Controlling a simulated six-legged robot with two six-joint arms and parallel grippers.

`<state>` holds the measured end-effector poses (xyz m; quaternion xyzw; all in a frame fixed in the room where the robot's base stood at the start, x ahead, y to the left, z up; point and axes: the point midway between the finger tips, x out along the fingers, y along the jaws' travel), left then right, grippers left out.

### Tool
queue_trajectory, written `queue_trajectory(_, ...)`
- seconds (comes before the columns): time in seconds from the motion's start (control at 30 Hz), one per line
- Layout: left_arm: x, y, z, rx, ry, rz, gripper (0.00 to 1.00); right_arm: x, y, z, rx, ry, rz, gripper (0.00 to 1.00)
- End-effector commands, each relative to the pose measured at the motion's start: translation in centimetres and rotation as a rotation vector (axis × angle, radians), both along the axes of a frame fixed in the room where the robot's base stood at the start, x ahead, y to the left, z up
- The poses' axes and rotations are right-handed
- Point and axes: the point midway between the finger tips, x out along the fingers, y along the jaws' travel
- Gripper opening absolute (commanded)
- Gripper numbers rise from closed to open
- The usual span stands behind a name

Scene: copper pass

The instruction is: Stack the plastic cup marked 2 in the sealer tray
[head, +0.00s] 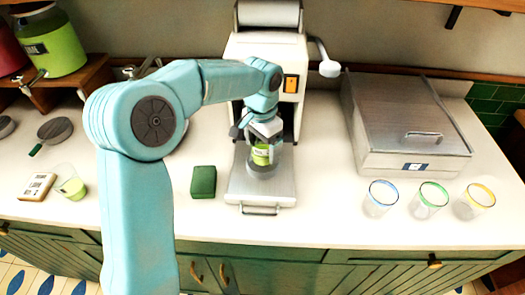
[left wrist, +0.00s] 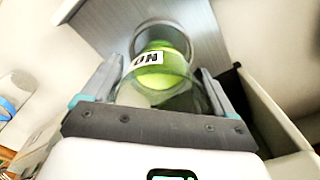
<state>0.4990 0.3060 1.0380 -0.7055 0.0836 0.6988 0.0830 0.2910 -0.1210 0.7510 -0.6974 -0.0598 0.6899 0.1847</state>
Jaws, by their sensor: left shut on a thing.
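My left gripper (head: 264,138) is shut on a clear plastic cup (head: 262,168) with bright green contents and a white label. In the left wrist view the cup (left wrist: 162,62) sits between the two fingers, and its label shows letters like "NO"; I cannot read a 2. The cup is over the metal sealer tray (head: 245,188), below the white sealer (head: 262,50). I cannot tell whether the cup's base touches the tray. My right gripper is not in view.
Clear cups with blue (head: 381,198), green (head: 430,200) and yellow (head: 475,202) rims stand at right, before a steel box (head: 410,120). A green block (head: 203,181) lies left of the tray.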

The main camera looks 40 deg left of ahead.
Motion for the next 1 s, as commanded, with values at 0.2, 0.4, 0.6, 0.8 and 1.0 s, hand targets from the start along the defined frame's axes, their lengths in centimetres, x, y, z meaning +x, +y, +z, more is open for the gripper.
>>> queue_trajectory(0.2, 0.1, 0.0, -2.5, -0.001, 0.002, 0.001, 0.56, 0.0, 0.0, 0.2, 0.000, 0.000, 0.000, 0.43)
queue_trajectory(0.4, 0.1, 0.0, -2.6, 0.000, 0.000, 0.001, 0.56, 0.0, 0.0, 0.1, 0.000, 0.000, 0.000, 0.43)
queue_trajectory(0.6, 0.1, 0.0, -3.1, 0.000, 0.001, 0.001, 0.56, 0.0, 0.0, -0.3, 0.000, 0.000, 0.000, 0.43)
queue_trajectory(0.8, 0.1, 0.0, -3.3, 0.000, 0.001, 0.001, 1.00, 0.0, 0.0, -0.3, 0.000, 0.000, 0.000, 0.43)
queue_trajectory(1.0, 0.1, 0.0, -3.1, 0.000, 0.001, 0.001, 1.00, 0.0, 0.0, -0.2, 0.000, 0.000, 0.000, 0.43)
